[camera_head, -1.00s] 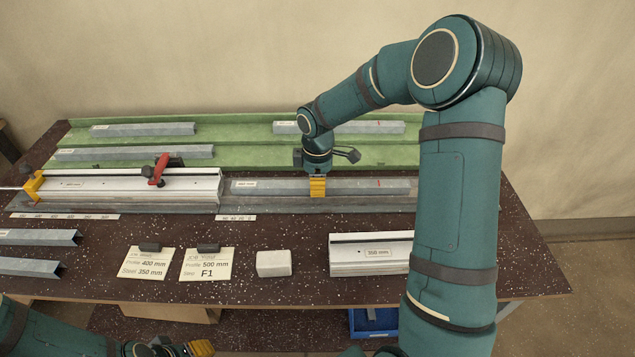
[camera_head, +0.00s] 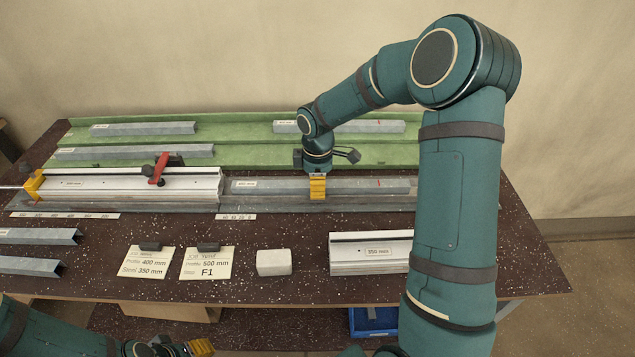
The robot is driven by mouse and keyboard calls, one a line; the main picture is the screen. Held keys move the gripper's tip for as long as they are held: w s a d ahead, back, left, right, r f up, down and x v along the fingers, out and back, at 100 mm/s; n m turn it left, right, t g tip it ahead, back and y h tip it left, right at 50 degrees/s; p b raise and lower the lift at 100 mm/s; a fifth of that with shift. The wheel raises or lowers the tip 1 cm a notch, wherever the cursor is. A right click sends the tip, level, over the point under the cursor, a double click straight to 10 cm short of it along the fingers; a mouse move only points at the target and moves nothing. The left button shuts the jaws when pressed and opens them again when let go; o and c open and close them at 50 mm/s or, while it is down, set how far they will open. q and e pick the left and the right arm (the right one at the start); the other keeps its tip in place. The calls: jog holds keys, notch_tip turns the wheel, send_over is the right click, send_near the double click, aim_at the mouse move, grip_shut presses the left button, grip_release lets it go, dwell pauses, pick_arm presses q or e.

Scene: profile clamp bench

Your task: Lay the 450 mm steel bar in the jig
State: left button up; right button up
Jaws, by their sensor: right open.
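A grey steel bar (camera_head: 270,187) with a white label at its left end and a red mark toward its right lies along the right part of the jig (camera_head: 290,207). Its label is too small to read. Left of it, a pale aluminium profile (camera_head: 120,188) lies in the same jig line, its end close to the bar's left end. My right gripper (camera_head: 318,190) points down at the bar's middle, its yellow fingers open and at the bar; the far finger is hidden. My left gripper (camera_head: 196,348) is at the bottom edge, partly cut off, away from the bar.
A red-handled clamp (camera_head: 158,170) stands over the profile, with a yellow stop (camera_head: 34,185) at its left end. Behind, a green rack (camera_head: 240,152) holds several bars. In front are job cards (camera_head: 207,264), a pale block (camera_head: 273,262) and a 350 mm profile (camera_head: 350,262).

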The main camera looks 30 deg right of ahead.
notch_tip(320, 180, up, 13)
jog(key=p, duration=0.2)
jog(key=shift+p, duration=0.4)
jog(key=shift+f, duration=0.15)
